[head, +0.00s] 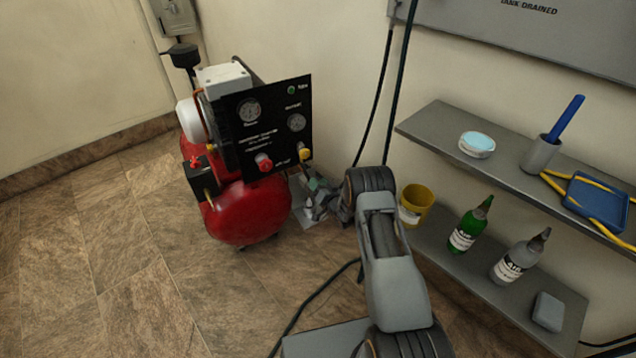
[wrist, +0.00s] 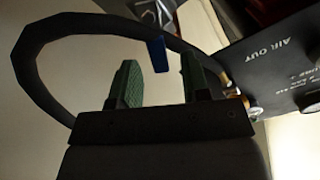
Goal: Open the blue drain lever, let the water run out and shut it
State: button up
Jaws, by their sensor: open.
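The blue drain lever (wrist: 158,55) shows in the wrist view as a short blue bar between the tips of my gripper's two green-padded fingers. My gripper (wrist: 160,76) is open, with a gap on each side of the lever; I cannot tell how deep the lever sits between the pads. In the head view my gripper (head: 316,192) is low at the right side of the red compressor tank (head: 250,214). The lever is hidden there. No running water shows.
A black panel with gauges (head: 272,125) stands above the tank; its AIR OUT face (wrist: 285,65) is close on the right in the wrist view. A black hose (wrist: 35,75) loops around on the left. Shelves (head: 450,125) with bottles and a yellow cup (head: 415,203) stand right.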

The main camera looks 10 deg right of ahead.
jog(key=shift+x, duration=1.25)
jog(key=shift+c, duration=0.3)
